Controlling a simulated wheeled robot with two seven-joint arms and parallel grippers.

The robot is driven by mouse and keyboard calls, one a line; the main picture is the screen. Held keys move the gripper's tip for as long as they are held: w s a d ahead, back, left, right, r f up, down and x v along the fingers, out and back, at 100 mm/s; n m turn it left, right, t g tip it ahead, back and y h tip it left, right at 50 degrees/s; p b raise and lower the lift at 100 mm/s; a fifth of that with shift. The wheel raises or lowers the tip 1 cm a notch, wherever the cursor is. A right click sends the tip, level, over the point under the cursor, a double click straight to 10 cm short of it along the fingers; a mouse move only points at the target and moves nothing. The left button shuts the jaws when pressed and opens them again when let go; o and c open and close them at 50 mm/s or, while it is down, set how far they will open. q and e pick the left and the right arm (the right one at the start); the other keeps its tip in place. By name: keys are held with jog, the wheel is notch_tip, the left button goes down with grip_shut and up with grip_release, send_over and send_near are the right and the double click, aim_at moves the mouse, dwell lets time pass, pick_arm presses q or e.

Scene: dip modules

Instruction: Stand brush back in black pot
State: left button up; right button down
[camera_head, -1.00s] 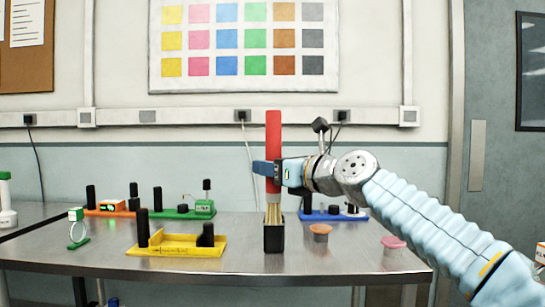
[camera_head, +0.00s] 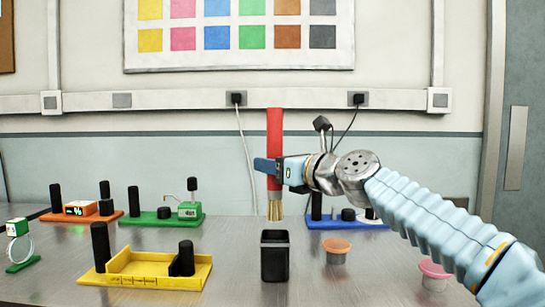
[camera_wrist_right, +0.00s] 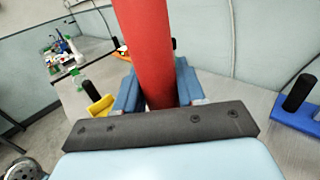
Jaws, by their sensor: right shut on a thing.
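The brush has a long red handle (camera_head: 274,135) and pale bristles (camera_head: 275,209) pointing down. My right gripper (camera_head: 271,170) is shut on the red handle and holds the brush upright. The handle also shows between the blue fingers in the right wrist view (camera_wrist_right: 148,50). The square black pot (camera_head: 275,256) stands on the table below the brush. The bristle tips appear above the pot's rim in the head view, with a gap between them. My left gripper is not in view.
On the table (camera_head: 200,285) stand a yellow tray (camera_head: 150,282), a green module (camera_head: 165,219), an orange module (camera_head: 80,217) and a blue module (camera_head: 345,224). An orange-topped cup (camera_head: 337,250) and a pink-topped cup (camera_head: 434,274) stand right of the pot.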

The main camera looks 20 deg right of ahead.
jog(key=b, duration=0.4)
send_over(281, 220)
jog(key=x, duration=0.3)
notch_tip(281, 220, down, 5)
jog(key=shift+s+d+f, duration=0.1)
jog(key=shift+s+d, duration=0.05)
notch_tip(281, 220, down, 6)
jog(key=b, duration=0.5)
jog(key=shift+f, duration=0.2)
jog(key=c, duration=0.6)
grip_release()
